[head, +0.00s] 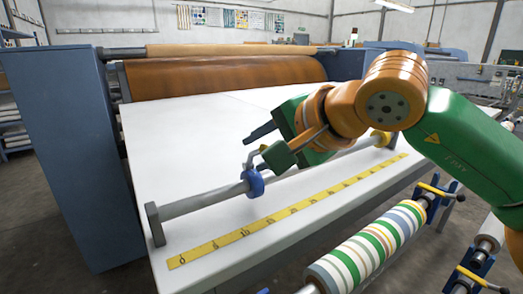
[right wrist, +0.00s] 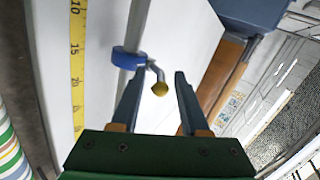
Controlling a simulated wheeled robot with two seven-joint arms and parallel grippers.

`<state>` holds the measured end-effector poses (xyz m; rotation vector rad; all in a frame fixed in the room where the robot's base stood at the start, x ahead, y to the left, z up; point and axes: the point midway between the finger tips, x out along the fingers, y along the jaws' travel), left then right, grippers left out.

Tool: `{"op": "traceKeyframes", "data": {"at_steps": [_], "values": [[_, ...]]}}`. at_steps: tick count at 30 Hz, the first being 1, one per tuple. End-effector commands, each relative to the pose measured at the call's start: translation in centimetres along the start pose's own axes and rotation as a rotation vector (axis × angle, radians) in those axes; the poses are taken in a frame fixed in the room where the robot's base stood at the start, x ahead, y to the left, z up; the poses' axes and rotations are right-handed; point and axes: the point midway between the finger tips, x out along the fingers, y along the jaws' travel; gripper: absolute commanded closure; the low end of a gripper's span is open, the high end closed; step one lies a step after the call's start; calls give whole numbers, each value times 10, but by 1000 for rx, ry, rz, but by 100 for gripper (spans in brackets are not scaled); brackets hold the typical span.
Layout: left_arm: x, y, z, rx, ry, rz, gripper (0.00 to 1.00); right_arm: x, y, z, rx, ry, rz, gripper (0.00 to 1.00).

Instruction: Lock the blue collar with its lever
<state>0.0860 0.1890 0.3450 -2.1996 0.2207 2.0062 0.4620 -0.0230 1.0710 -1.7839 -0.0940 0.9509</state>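The blue collar (head: 254,183) sits around a grey rod above the white table; the right wrist view shows it too (right wrist: 128,58). Its grey lever (right wrist: 155,70) sticks out sideways from the collar and ends in a yellow tip. My right gripper (head: 252,146) is open beside the collar. In the right wrist view its two fingers (right wrist: 158,78) stand apart, with the lever's yellow tip showing between them and touching neither. In the head view the gripper partly hides the lever. My left gripper is not in view.
A striped roll (head: 370,247) is nearer. The table (head: 190,125) is clear behind the rod, before the brown roller (head: 220,73).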

Motion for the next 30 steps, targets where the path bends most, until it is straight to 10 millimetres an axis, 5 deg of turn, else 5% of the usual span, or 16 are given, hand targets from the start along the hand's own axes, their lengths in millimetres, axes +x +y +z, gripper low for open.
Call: {"op": "traceKeyframes", "data": {"at_steps": [8, 18, 27, 30], "values": [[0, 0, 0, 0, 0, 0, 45, -1, 0, 0, 0, 1, -2, 54], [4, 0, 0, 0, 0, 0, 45, -63, -1, 0, 0, 1, -3, 54], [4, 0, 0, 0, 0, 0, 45, -71, 0, 0, -1, 1, -1, 54], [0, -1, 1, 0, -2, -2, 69, -67, -3, 6, 10, -34, -5, 54]]}}
